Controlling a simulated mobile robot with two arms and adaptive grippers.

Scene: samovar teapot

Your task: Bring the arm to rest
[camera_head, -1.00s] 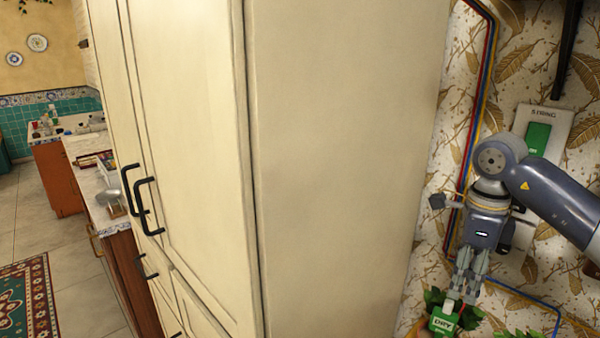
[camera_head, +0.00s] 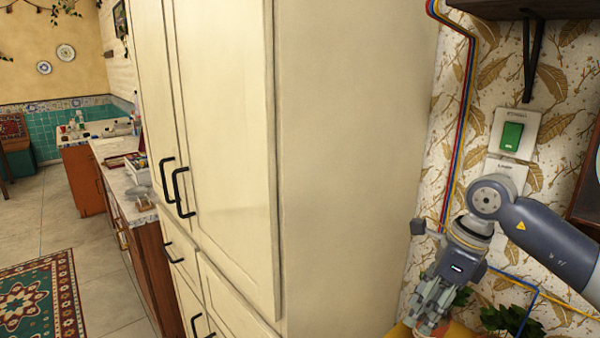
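My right arm comes in from the right edge, and its grey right gripper (camera_head: 426,322) points down at the lower right, in front of the patterned wall. Its fingers look close together, but their tips are near the bottom edge and I cannot tell whether they are shut or hold anything. My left gripper is not in view.
A tall cream cabinet (camera_head: 345,150) fills the middle, close left of my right gripper. A green wall switch (camera_head: 511,136), a dark shelf bracket (camera_head: 530,60) and leafy plants (camera_head: 508,318) are near my arm. Open floor (camera_head: 45,215) lies far left.

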